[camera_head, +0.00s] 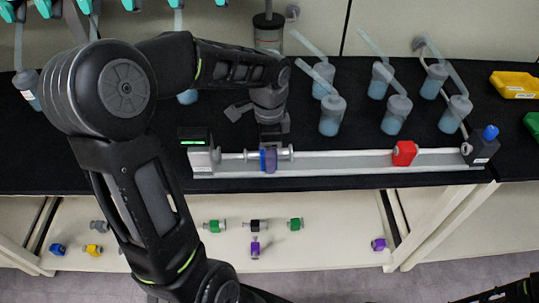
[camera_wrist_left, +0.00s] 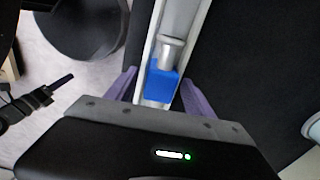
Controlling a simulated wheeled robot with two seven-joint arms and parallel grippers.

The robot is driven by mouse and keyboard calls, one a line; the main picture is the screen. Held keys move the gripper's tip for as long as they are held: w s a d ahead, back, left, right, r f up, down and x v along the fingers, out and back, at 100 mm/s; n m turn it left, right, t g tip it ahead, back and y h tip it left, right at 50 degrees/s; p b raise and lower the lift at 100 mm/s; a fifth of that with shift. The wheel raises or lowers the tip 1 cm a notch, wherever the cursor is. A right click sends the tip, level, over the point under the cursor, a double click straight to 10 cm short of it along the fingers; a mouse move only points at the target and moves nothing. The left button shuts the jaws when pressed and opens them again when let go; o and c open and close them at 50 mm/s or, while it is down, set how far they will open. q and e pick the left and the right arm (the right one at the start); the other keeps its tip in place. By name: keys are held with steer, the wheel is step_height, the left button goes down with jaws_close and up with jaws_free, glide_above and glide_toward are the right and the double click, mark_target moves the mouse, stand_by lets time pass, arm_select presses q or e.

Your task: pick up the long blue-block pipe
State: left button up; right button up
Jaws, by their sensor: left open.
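The blue block (camera_wrist_left: 160,84) of the pipe shows in the left wrist view, with a metallic pipe end (camera_wrist_left: 171,50) standing out of it. In the head view the pipe lies along the left part of a long metal rail (camera_head: 340,169) on the black bench. My left gripper (camera_wrist_left: 160,92) is open, its purple fingers on either side of the blue block with gaps showing. In the head view the left gripper (camera_head: 268,160) reaches down over the block and partly hides it. Part of my right arm shows at the bottom right corner; its gripper's state is unclear.
A red block (camera_head: 404,153) sits farther right on the rail, before a dark end unit with a blue knob (camera_head: 490,132). Several flasks with blue liquid (camera_head: 332,116) stand behind the rail. Loose coloured pieces (camera_head: 295,224) lie on the lower shelf. A yellow box (camera_head: 514,86) is at right.

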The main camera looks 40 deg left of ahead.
stand_by(0.4)
arm_select(q)
jaws_close()
stand_by(0.5)
